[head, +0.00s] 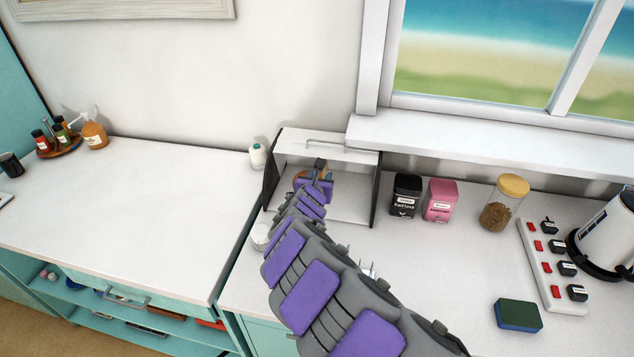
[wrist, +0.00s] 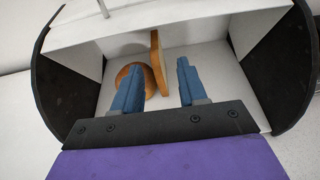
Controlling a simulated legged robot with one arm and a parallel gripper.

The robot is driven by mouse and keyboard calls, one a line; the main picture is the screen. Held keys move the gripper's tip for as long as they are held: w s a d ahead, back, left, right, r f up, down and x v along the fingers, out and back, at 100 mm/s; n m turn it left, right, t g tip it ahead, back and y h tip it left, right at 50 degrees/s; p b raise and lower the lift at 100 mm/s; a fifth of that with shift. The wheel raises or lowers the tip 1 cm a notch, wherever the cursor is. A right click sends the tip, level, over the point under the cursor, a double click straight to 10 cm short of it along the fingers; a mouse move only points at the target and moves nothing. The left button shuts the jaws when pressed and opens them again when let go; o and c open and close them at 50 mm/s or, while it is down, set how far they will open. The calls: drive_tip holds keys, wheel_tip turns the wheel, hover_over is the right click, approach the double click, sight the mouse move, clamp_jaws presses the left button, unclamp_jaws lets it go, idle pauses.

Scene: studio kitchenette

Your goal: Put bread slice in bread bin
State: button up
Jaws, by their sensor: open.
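The bread bin (head: 344,208) is a white box with dark side panels, standing open on the counter below the window; in the wrist view its dark side (wrist: 300,70) curves around the interior. My gripper (head: 319,165) reaches into the bin. In the wrist view the blue fingers of my gripper (wrist: 160,66) are apart. The bread slice (wrist: 159,62) stands on edge inside the bin, between the two finger lines and nearer the left finger. The left finger hides part of a round brown bun (wrist: 124,76) left of the slice. Contact between slice and fingers cannot be told.
A white bottle (head: 257,154) stands left of the bin. Black (head: 405,195) and pink (head: 439,200) canisters, then a glass jar (head: 502,205), stand to its right. A power strip (head: 550,265), kettle (head: 607,235) and sponge (head: 517,315) are farther right. The left counter (head: 150,210) is mostly clear.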

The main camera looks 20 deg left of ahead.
drive_tip(key=v, duration=0.3)
drive_tip(key=shift+s, duration=0.25)
